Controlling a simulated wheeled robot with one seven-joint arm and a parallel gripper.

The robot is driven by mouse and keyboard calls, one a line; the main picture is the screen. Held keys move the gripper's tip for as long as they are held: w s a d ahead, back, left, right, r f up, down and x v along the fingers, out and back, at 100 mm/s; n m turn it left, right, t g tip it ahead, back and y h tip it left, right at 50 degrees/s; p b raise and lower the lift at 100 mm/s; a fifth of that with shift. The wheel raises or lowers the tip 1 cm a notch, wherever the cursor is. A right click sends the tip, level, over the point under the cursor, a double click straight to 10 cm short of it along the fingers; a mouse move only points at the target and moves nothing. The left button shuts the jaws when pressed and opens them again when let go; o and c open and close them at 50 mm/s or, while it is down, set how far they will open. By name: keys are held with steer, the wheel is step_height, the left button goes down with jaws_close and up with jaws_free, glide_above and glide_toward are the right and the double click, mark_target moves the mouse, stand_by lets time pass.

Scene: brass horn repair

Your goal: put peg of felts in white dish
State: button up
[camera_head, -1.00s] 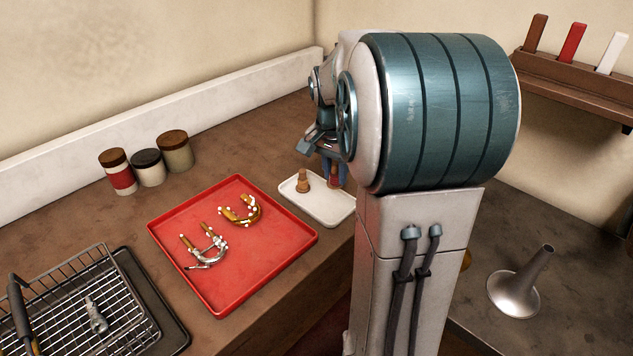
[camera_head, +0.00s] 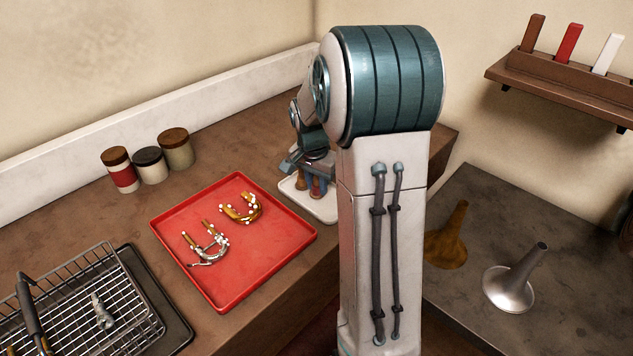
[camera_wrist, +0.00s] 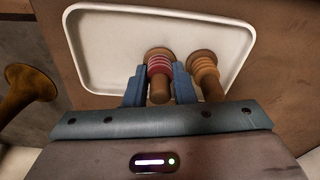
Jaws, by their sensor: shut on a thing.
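The white dish (camera_head: 325,212) is a shallow tray on the brown bench, right of the red tray; my arm hides part of it. My gripper (camera_wrist: 160,82) is over the dish, its blue fingers shut on a wooden peg with red and pink felts (camera_wrist: 160,66). That peg appears upright over the dish floor; whether its base touches is unclear. A second wooden peg with tan felts (camera_wrist: 205,72) stands in the dish, close beside the right finger in the wrist view.
A red tray (camera_head: 268,262) with two U-shaped tube pieces lies left of the dish. Several lidded jars (camera_head: 149,165) stand behind it. A wire basket (camera_head: 75,318) is at the front left. A silver bell (camera_head: 508,288) and brass bell (camera_head: 447,235) stand on the right-hand bench.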

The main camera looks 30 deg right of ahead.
mark_target(314, 188)
steer(key=shift+f, duration=0.25)
steer(key=o, duration=0.7)
steer(key=shift+r, duration=0.1)
steer(key=shift+c, duration=0.2)
step_height(314, 188, up, 12)
steer(key=a+f, duration=0.1)
steer(key=s+a+f+n+t, duration=0.1)
steer(key=s+a+n, duration=0.5)
steer(key=s, duration=0.4)
steer(key=s+a+f+n+t+y, duration=0.1)
steer(key=s+a+n, duration=0.5)
steer(key=s, duration=0.5)
steer(key=shift+s+a+f+t+b, duration=0.15)
steer(key=shift+a+t+b, duration=0.15)
steer(key=shift+a+b, duration=0.15)
steer(key=shift+d, duration=0.1)
